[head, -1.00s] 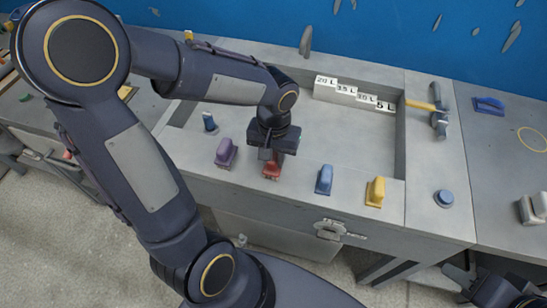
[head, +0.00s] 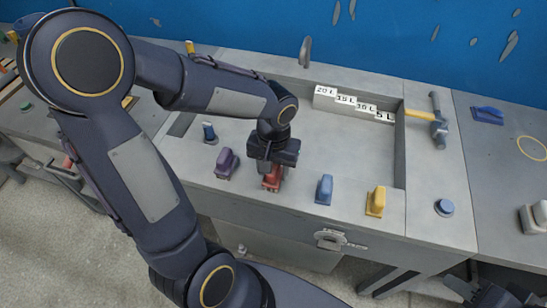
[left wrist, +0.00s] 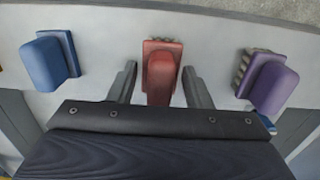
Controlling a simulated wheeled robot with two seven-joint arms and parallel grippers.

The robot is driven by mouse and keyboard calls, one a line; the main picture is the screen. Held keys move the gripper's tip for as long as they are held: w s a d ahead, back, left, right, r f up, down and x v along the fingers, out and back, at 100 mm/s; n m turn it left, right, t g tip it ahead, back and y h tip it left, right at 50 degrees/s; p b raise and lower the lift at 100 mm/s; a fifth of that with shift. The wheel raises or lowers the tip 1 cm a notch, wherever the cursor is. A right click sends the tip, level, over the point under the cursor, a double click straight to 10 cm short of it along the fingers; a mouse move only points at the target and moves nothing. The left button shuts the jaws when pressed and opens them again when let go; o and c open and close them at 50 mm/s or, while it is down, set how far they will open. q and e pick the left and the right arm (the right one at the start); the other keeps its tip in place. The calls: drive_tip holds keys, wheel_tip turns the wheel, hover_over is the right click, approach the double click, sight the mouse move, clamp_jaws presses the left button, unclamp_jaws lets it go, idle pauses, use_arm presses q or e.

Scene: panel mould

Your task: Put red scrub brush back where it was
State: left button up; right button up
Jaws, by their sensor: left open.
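The red scrub brush (head: 271,180) stands on the front ledge of the grey panel mould, between a purple brush (head: 227,164) and a blue brush (head: 324,190). My left gripper (head: 270,174) is open and points down over the red brush. In the left wrist view, the red brush (left wrist: 162,70) stands between the two spread fingers of the left gripper (left wrist: 159,86), with a gap visible on each side. My right gripper (head: 485,293) shows only partly at the bottom right corner, empty-looking and away from the brushes. Its jaws are unclear.
A yellow brush (head: 375,201) stands right of the blue one. A small blue brush (head: 209,132) stands behind left. White labelled blocks (head: 350,103) step down inside the mould. A hammer (head: 434,117) and a round blue item (head: 444,207) lie right. The mould floor is mostly bare.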

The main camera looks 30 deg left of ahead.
sight(274, 166)
use_arm(q)
wheel_tip(274, 166, up, 11)
drive_tip(key=s+m+t+h, duration=0.1)
drive_tip(key=s+t+h, duration=0.2)
drive_tip(key=s+t, duration=0.3)
drive_tip(key=shift+s+d+h+p, duration=0.4)
drive_tip(key=shift+s+d+p, duration=0.05)
drive_tip(key=shift+s, duration=2.25)
